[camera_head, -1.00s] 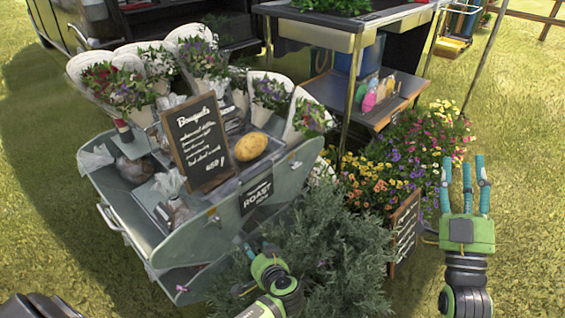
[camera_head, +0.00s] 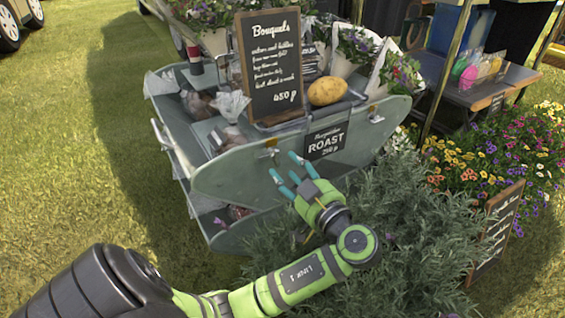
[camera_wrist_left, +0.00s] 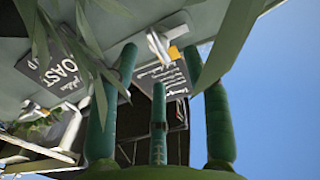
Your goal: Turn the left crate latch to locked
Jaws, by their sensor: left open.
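The left crate latch (camera_head: 267,151) is a small pale piece with a yellow part on the front wall of the grey-green crate (camera_head: 225,178), left of the ROAST sign. Its exact angle is too small to tell in the head view. It also shows in the left wrist view (camera_wrist_left: 163,45), pale with a yellow block, beyond the fingers. A second latch (camera_head: 375,114) sits at the right of the same wall. My left gripper (camera_head: 285,174) is open and empty, its teal fingers just below the left latch and apart from it. My right gripper is out of view.
A leafy bush (camera_head: 370,215) stands under and right of my left wrist, and leaves cross the wrist view. A Bouquets chalkboard (camera_head: 270,68) and a potato (camera_head: 327,91) are on the crate top. A small chalkboard (camera_head: 497,228) stands right. Grass (camera_head: 75,170) is open at left.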

